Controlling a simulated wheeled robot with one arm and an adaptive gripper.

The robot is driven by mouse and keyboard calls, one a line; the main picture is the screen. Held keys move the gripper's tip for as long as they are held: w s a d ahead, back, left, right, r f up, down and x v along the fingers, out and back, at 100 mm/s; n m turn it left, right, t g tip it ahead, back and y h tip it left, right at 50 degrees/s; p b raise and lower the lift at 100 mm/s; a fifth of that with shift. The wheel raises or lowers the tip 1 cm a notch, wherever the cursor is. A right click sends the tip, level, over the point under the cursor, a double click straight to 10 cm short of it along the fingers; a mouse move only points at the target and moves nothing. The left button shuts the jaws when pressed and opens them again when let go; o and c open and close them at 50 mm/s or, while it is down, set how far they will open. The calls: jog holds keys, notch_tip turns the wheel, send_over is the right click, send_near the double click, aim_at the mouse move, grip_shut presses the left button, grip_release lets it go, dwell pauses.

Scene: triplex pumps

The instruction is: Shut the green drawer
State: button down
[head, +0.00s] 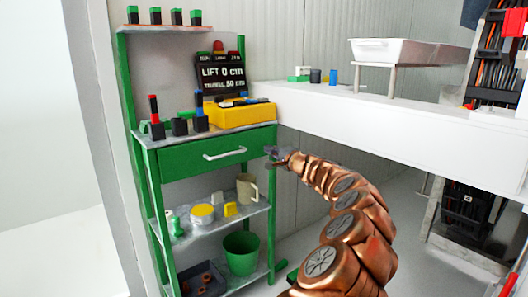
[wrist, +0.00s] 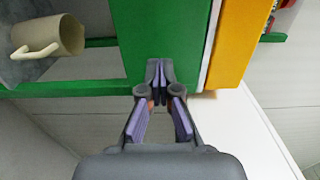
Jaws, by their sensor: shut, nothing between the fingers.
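The green drawer (head: 190,160) sits under the top board of a green rack and has a pale bar handle (head: 225,153). Its front looks close to flush with the rack; I cannot tell if a small gap is left. In the wrist view the green drawer front (wrist: 165,30) fills the upper middle. My gripper (head: 277,154) is at the right end of the drawer front. In the wrist view my gripper (wrist: 160,75) is shut and empty, its fingertips over the drawer's end edge. I cannot tell whether they touch it.
A yellow box (head: 240,114) stands on the board above the drawer. A beige mug (head: 247,187) and a green bucket (head: 241,253) stand on the shelves below. A long white bench (head: 400,130) is to the right of the rack. A white tray (head: 390,51) stands above it.

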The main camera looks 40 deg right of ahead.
jog(key=s+p, duration=0.1)
jog(key=s, duration=0.8)
jog(key=shift+a, duration=0.35)
